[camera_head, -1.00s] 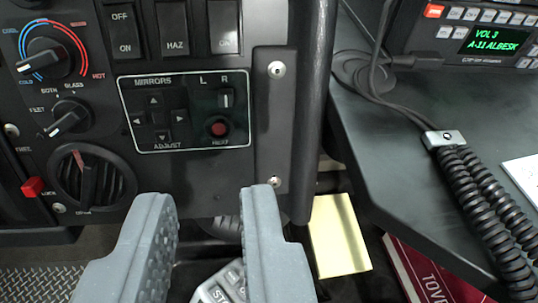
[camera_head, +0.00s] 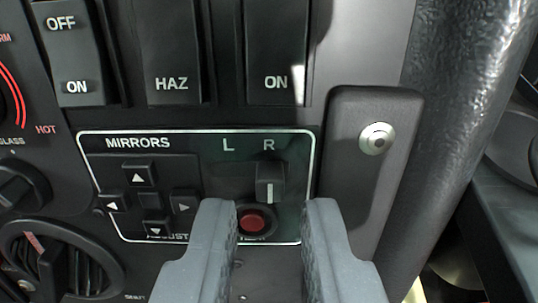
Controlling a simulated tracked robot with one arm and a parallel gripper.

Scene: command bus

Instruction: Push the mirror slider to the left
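The mirror slider (camera_head: 270,183) is a small black knob with a white line. It sits at the right end of its slot, under the letter R, in the white-outlined MIRRORS panel (camera_head: 130,131). The letter L is to its left. My gripper (camera_head: 270,208) is open, with its two grey fingers apart. In the picture its fingertips lie just below the slider, one to each side of it. Contact with the panel cannot be told. The red heat button (camera_head: 254,220) shows between the fingers. The left finger partly covers the ADJUST label.
Rocker switches (camera_head: 174,60) line the panel above. The mirror arrow buttons (camera_head: 146,203) are left of the slider. A raised dark plate with a screw (camera_head: 376,139) and a thick dark post (camera_head: 455,100) stand to the right. Rotary knobs (camera_head: 50,265) are at lower left.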

